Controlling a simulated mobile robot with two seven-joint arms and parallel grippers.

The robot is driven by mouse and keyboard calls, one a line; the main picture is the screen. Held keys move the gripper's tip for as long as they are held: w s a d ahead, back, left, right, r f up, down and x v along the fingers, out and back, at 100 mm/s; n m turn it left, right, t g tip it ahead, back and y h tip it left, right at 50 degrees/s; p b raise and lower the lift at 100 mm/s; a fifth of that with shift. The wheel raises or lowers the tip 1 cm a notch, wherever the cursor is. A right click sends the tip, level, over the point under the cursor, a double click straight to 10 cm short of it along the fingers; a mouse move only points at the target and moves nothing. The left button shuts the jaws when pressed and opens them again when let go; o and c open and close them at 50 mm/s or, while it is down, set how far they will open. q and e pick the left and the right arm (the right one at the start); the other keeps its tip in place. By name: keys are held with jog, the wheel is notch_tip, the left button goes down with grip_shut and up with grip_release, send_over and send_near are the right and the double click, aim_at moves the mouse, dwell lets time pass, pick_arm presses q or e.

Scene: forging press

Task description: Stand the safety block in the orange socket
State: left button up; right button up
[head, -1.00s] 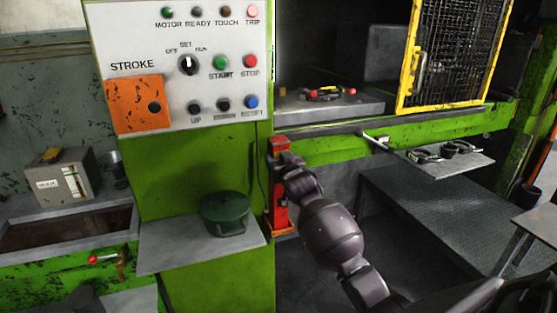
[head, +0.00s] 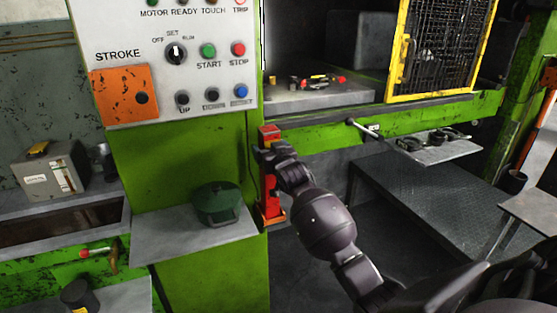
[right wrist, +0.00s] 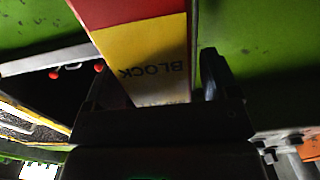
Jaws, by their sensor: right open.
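The safety block (head: 268,191) is a tall red post, upright against the green press column in the head view. Its lower end is at the orange socket (head: 273,219); how deep it sits inside cannot be made out. My right gripper (head: 266,156) is at the block's upper part, and my wrist hides some of the block. In the right wrist view the block (right wrist: 145,50) shows a red part and a yellow part lettered BLOCK. It lies between the fingers of my open right gripper (right wrist: 155,88). My left gripper is out of view.
A control panel (head: 215,105) is above left. A green lidded pot (head: 217,203) stands on a shelf (head: 165,237) left of the block. A yellow mesh guard (head: 445,45) and press bed (head: 320,99) are above right. A small shelf (head: 445,150) holds dark shackle-like parts.

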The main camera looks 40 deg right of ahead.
jog(key=v, duration=1.1)
jog(key=s+a+f+n+g+y, duration=0.1)
jog(key=s+a+f, duration=0.3)
jog(key=s+f, duration=0.5)
jog(key=s+a+f+n+g+y, duration=0.1)
jog(key=s+a+f+g, duration=0.2)
jog(key=s+f, duration=0.6)
jog(key=s+a+f+n+g+y, duration=0.1)
jog(key=s+a+f+y, duration=0.1)
jog(key=s+a+f, duration=0.4)
jog(key=s+f, duration=0.3)
jog(key=f, duration=0.1)
jog(key=shift+s+a+f+n+g, duration=0.2)
jog(key=shift+s+n+g, duration=0.2)
jog(key=shift+c, duration=0.3)
